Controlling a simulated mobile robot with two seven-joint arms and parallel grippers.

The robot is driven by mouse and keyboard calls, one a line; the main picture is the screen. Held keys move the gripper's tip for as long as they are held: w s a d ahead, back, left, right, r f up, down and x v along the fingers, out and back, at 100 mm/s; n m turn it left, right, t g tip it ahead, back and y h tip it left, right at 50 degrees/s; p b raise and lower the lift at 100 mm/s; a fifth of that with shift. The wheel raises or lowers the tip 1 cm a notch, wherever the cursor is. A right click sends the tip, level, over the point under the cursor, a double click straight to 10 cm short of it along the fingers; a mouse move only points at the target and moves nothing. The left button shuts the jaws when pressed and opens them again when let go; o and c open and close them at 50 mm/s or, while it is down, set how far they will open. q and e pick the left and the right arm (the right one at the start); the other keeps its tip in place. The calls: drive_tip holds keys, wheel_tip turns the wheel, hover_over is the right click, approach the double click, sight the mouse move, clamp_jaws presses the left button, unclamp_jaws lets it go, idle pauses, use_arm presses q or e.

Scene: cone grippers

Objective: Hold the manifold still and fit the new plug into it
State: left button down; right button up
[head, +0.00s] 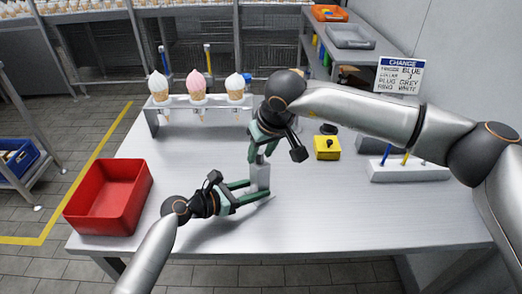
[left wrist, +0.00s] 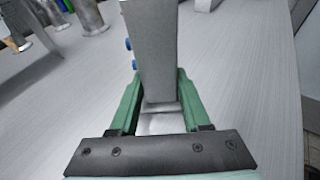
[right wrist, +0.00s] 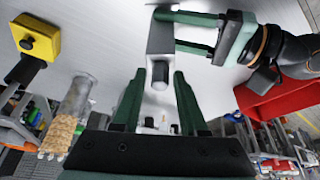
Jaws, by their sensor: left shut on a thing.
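The manifold (head: 261,176) is a light grey upright block on the table. My left gripper (head: 259,190) is shut on its lower part, and the block also shows between the fingers in the left wrist view (left wrist: 157,50). Small blue fittings (left wrist: 128,45) sit on one side of it. My right gripper (head: 261,157) is just above the manifold's top, pointing down. In the right wrist view its fingers stand apart, with gaps beside a dark grey round plug-like piece (right wrist: 160,72) at the block's end. I cannot tell whether that piece is fully seated.
A red bin (head: 108,200) stands at the table's left. A rack with three ice-cream cones (head: 197,100) is at the back. A yellow box with a black button (head: 327,150) is right of the manifold. A white block with coloured rods (head: 410,172) stands farther right. The front table is clear.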

drive_tip(key=shift+o, duration=1.2)
drive_tip(key=shift+r, duration=0.1)
drive_tip(key=v, duration=1.2)
use_arm(q)
unclamp_jaws()
